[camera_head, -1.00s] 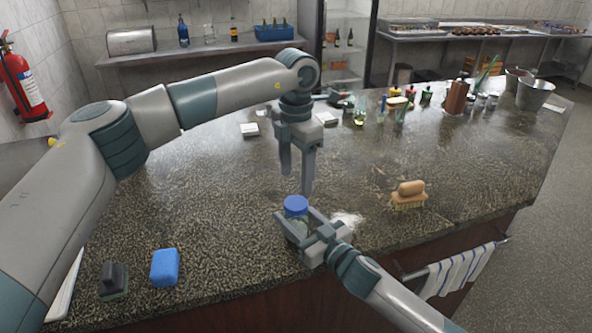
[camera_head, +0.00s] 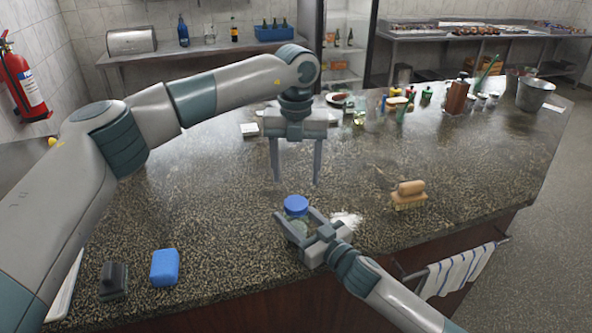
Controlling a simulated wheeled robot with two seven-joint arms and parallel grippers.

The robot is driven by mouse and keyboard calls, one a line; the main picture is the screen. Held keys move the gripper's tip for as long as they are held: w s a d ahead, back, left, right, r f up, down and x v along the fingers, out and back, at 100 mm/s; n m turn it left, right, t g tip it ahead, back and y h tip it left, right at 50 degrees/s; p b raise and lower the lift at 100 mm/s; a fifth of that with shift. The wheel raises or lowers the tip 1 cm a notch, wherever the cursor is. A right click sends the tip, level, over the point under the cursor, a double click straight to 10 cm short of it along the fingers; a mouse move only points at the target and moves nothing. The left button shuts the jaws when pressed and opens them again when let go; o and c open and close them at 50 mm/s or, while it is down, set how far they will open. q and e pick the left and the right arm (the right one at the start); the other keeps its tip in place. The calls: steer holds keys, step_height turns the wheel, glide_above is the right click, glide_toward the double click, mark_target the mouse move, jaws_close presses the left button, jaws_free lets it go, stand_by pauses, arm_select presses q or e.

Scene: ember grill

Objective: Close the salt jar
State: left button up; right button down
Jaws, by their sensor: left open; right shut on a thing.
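The salt jar (camera_head: 302,226) is a small clear jar standing near the counter's front edge, with a blue lid (camera_head: 296,205) on its top. Whether the lid is tight cannot be told. My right gripper (camera_head: 298,226) is shut on the jar's body, with a finger on either side below the lid. My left gripper (camera_head: 296,180) is open and empty, pointing down above the jar, its two fingers spread left and right. Its fingertips are apart from the lid.
A wooden brush (camera_head: 409,195) sits further right. A blue sponge (camera_head: 165,267) and a dark block (camera_head: 113,280) lie at front left. Bottles and jars crowd the counter's far right.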

mark_target(296, 202)
arm_select(q)
steer(key=shift+f, duration=0.1)
steer(key=shift+f, duration=3.9)
steer(key=shift+c, duration=0.5)
steer(key=c, duration=1)
